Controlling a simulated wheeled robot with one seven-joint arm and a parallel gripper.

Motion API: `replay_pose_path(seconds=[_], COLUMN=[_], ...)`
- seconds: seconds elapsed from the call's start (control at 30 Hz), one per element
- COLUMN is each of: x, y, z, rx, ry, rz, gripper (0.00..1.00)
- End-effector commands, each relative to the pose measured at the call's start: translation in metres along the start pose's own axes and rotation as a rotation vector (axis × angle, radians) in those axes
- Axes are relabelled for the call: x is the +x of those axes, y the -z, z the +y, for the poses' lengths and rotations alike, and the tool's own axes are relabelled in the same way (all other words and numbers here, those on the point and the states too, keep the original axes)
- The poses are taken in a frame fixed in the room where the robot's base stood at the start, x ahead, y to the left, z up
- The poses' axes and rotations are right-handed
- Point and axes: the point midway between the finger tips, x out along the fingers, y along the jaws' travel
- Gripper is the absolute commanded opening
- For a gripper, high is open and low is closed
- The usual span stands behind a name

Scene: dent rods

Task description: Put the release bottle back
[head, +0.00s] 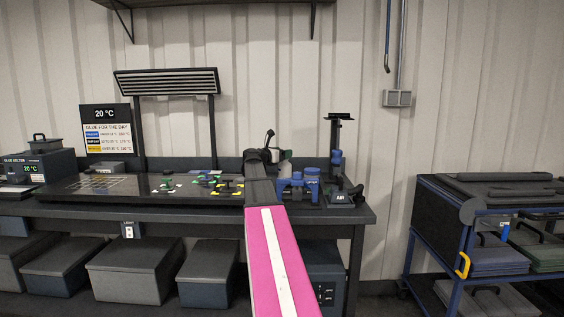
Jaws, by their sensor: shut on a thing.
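My arm reaches from the bottom of the head view over the workbench, and my gripper (264,156) is at its far end, above the back of the bench. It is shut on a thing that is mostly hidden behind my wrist. A pale, greenish piece (285,155) shows just right of the gripper, and a dark curved piece rises above it. These look like parts of the release bottle, but its shape and tilt cannot be told.
Blue fixtures (298,184) and a black stand marked AIR (340,197) are close to the right. A dark panel (130,187) with several coloured pieces lies left. A lamp frame (167,82) stands behind it. A blue cart (461,225) is far right.

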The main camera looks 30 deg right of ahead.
Motion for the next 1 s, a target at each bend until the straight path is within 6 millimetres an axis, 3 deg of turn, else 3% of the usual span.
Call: replay_pose_path(seconds=[0.23, 0.63, 0.67, 0.73, 1.0], x=[-0.001, -0.001, -0.001, -0.001, -0.001], y=[0.031, 0.036, 0.037, 0.036, 0.036], z=[0.0, 0.001, 0.0, 0.001, 0.001], rx=[-0.002, 0.0, 0.0, 0.001, 0.0], ry=[0.0, 0.0, 0.0, 0.0, 0.0], rz=[0.0, -0.001, 0.0, 0.0, 0.0], gripper=[0.16, 0.16, 0.73, 0.95, 0.95])
